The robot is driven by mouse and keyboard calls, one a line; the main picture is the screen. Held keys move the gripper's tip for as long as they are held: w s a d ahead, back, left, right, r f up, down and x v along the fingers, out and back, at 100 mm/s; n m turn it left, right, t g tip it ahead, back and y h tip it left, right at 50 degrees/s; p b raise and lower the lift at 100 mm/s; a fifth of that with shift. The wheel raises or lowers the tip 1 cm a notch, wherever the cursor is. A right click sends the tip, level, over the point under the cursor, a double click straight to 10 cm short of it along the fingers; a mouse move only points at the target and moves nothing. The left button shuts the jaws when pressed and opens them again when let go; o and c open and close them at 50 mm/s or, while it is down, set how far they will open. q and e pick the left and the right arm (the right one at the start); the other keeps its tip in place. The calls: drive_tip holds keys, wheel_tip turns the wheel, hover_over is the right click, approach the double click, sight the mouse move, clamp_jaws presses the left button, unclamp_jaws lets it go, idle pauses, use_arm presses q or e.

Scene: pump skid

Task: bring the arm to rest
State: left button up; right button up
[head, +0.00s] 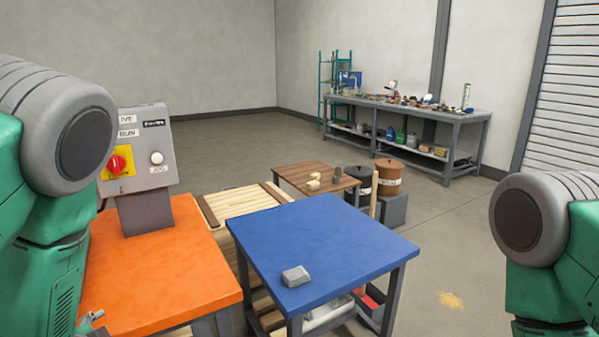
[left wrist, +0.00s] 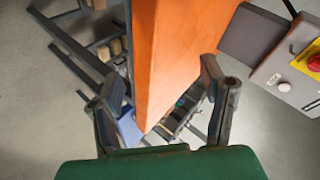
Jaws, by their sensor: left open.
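My left gripper (left wrist: 166,92) is open in the left wrist view, its two fingers wide apart with nothing held between them. Beyond the fingers is the orange table (left wrist: 180,50), whose corner shows between them. In the head view, my left arm stands at the left edge, and a small part of the left gripper (head: 93,318) shows low by the orange table (head: 160,280). My right arm shows at the right edge; its gripper is out of view.
A control box (head: 140,150) with a red knob stands on the orange table. A blue table (head: 320,245) bears a grey block (head: 296,276). Behind are a pallet (head: 240,210), a low brown table (head: 300,177) and a workbench (head: 455,117).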

use_arm(q)
drive_tip(key=s+d+f+n+g+h, duration=0.1)
drive_tip(key=s+d+f+n+g, duration=0.2)
drive_tip(key=s, duration=0.6)
drive_tip(key=s+d+f+n+g, duration=0.2)
drive_tip(key=s+d+f+g, duration=0.1)
drive_tip(key=s+f, duration=0.4)
drive_tip(key=s+d+f+n+g+h, duration=0.1)
drive_tip(key=s+d+f+n+g, duration=0.2)
drive_tip(key=s+f, duration=0.3)
drive_tip(key=s+d, duration=0.1)
drive_tip(key=s, duration=0.4)
drive_tip(key=shift+s+n+g+h, duration=0.25)
drive_tip(key=shift+n+g+h, duration=0.05)
drive_tip(key=shift+g, duration=0.1)
drive_tip(key=shift+a, duration=0.1)
